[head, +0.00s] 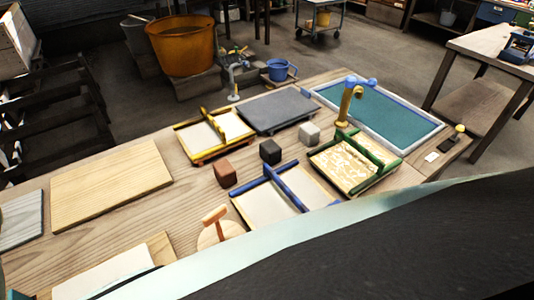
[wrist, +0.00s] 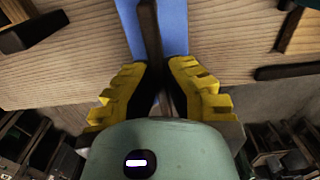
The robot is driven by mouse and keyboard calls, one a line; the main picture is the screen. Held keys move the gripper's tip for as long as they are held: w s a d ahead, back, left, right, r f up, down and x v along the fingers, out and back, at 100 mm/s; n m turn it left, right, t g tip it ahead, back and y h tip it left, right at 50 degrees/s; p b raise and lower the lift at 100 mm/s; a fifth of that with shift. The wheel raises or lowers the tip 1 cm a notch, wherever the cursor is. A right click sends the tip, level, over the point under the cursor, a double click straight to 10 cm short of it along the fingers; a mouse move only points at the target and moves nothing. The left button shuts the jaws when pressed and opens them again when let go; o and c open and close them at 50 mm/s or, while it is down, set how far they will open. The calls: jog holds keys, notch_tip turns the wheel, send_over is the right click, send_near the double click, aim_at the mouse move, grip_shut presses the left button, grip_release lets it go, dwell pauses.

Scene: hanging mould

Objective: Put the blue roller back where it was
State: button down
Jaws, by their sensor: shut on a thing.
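My gripper (wrist: 166,66) shows in the wrist view with its two yellow stepped fingers close together. Wooden boards show behind. In the head view the gripper and the held piece cannot be made out, and a large dark part of mine covers the lower right.
The wooden table (head: 190,190) bears a blue-edged tray (head: 260,205), a green-edged tray (head: 345,170), a yellow-edged tray (head: 200,137) and several small blocks. A bare board (head: 110,183) lies left.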

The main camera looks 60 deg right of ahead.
jog(key=shift+a, duration=0.1)
jog(key=shift+f+b, duration=0.4)
jog(key=shift+b, duration=0.05)
jog(key=shift+w+f, duration=0.1)
jog(key=shift+f, duration=0.15)
jog(key=c, duration=1.1)
grip_release()
jog(key=shift+d, duration=0.2)
jog(key=shift+c, duration=0.2)
jog(key=shift+a, duration=0.1)
jog(key=shift+r, duration=0.1)
